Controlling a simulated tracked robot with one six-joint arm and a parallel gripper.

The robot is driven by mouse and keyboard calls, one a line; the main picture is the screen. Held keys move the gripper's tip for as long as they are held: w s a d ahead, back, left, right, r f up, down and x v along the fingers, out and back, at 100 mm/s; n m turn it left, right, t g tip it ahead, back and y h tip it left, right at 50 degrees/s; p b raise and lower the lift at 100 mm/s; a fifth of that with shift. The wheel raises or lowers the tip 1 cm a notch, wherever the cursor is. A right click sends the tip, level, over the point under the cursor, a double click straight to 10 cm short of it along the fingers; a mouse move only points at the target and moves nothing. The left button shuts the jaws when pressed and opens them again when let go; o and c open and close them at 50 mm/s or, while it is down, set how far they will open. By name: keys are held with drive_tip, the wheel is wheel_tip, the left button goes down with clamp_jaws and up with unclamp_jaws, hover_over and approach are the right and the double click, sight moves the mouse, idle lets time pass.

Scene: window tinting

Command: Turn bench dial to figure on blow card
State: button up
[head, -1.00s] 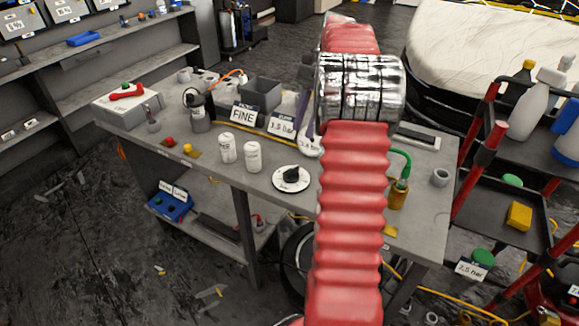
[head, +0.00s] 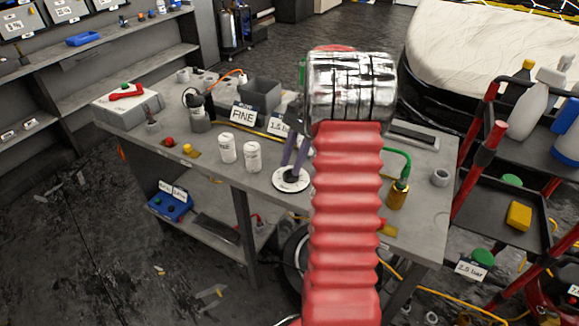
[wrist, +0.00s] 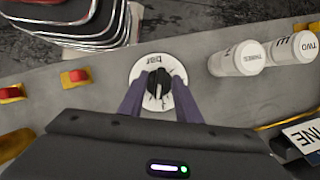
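The bench dial, a black knob on a round white plate (head: 291,180), sits near the bench's front edge; the wrist view shows its knob (wrist: 158,83) and the word "bar". My gripper (head: 291,164) is above the dial, its purple fingers pointing down. In the wrist view the fingers (wrist: 158,88) stand apart on either side of the knob, with white plate showing between. A card reading "1.5 bar" (head: 279,125) stands behind the dial, partly hidden by my arm; its small heading is unreadable. A "FINE" card (head: 243,115) stands left of it.
Two white bottles (head: 240,151) stand just left of the dial. Red and yellow buttons (head: 178,146) lie farther left. An amber bottle with a green hose (head: 398,192) stands to the right. Another card, "2.5 bar" (head: 471,269), is low at the right trolley.

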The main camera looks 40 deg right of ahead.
drive_tip(key=shift+x, duration=0.85)
